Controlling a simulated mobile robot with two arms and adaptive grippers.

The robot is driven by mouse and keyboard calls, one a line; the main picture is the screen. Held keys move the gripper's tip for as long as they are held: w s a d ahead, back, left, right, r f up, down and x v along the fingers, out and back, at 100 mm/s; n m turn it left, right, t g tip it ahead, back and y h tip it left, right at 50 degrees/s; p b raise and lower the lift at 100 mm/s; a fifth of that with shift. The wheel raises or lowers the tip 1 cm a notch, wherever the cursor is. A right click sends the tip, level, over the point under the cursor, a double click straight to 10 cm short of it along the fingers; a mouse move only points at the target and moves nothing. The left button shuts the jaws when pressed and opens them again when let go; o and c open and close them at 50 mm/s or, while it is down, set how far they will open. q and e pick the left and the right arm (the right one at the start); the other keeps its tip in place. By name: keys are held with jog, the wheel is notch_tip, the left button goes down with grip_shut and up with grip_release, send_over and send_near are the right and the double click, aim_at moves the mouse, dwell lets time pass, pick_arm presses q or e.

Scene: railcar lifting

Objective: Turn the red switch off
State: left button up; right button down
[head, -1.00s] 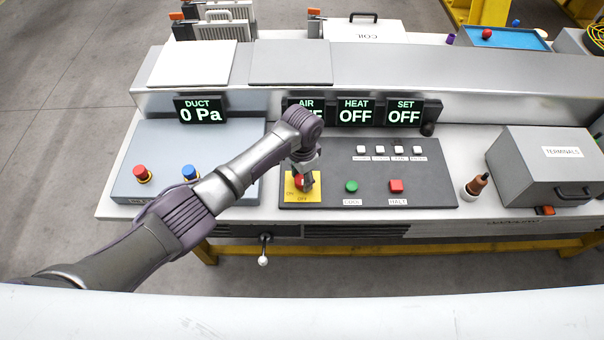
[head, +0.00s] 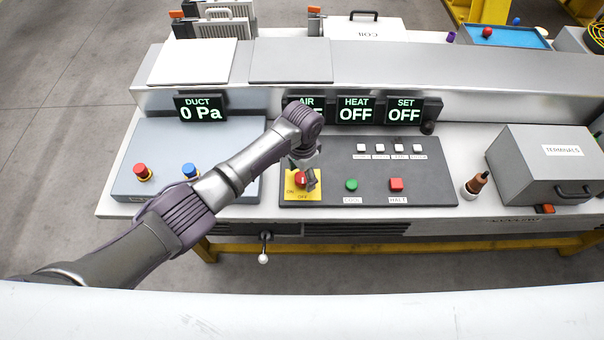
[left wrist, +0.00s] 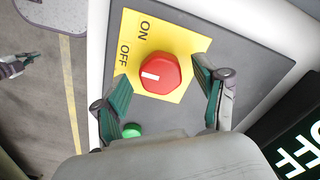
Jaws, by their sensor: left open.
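The red switch (head: 301,181) is a round knob on a yellow plate (head: 290,184) marked ON and OFF, at the left of the dark panel. In the left wrist view the switch (left wrist: 162,74) is clear of both fingers, and its white mark points left, to the side where OFF is printed. My left gripper (left wrist: 165,98) is open and empty, with one green-padded finger on each side of the knob in that view. In the head view the left gripper (head: 310,178) is just right of the knob and partly covers the plate.
A green button (head: 351,185) and a red button (head: 396,184) are on the dark panel (head: 430,182). Displays stand behind; HEAT (head: 356,111) reads OFF and AIR is partly hidden by my arm.

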aim_at(302, 177)
pick_arm(q)
notch_tip(302, 177, up, 12)
jog(key=shift+f, duration=0.15)
dwell(0.6)
